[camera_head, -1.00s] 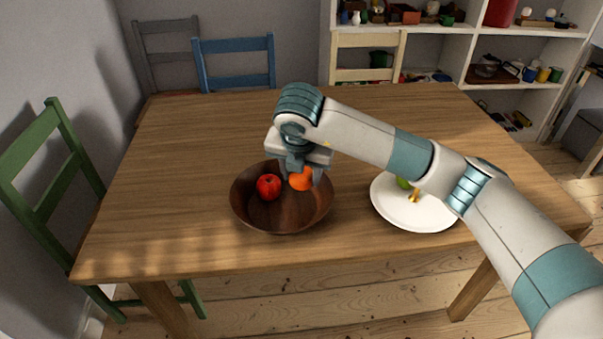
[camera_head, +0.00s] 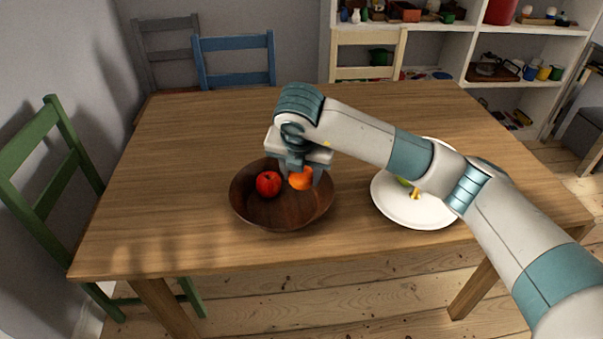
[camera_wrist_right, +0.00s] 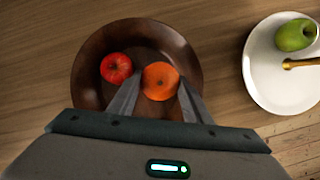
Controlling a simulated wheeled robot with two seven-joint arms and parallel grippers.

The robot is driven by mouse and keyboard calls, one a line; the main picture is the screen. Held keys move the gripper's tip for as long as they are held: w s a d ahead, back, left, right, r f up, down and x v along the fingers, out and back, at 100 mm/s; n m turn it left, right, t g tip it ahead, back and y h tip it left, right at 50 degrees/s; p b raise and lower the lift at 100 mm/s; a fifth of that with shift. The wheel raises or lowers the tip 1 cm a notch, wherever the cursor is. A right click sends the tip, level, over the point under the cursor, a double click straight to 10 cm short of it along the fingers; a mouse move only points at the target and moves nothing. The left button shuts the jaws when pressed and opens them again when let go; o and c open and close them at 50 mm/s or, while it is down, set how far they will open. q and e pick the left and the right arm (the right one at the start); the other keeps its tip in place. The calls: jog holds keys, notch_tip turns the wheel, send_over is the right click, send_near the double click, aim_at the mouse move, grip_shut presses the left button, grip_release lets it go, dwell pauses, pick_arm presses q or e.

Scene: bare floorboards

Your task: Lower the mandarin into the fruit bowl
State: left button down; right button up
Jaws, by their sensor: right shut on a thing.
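The orange mandarin (camera_head: 301,179) is between the fingers of my right gripper (camera_head: 302,176), which is shut on it. It hangs over the right part of the brown fruit bowl (camera_head: 268,220); I cannot tell whether it touches the bowl. A red apple (camera_head: 268,184) lies in the bowl, left of the mandarin. In the right wrist view the mandarin (camera_wrist_right: 160,81) sits between the two finger tips, with the apple (camera_wrist_right: 116,68) beside it and the bowl (camera_wrist_right: 140,32) around both. My left gripper does not show.
A white plate (camera_head: 400,212) stands right of the bowl, partly behind my right arm. It holds a green fruit (camera_wrist_right: 295,35) and a golden-brown stem-like thing (camera_wrist_right: 300,63). The wooden table (camera_head: 190,130) is clear left of and behind the bowl. Chairs stand around it.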

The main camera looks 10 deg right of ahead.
jog(key=shift+f+b, duration=2.4)
jog(key=shift+f, duration=0.35)
dwell(1.8)
jog(key=o, duration=1.1)
jog(key=shift+o, duration=0.2)
jog(key=shift+r, duration=0.15)
jog(key=p+v, duration=0.1)
jog(key=v, duration=1.6)
jog(key=shift+s, duration=0.15)
jog(key=shift+r, duration=0.15)
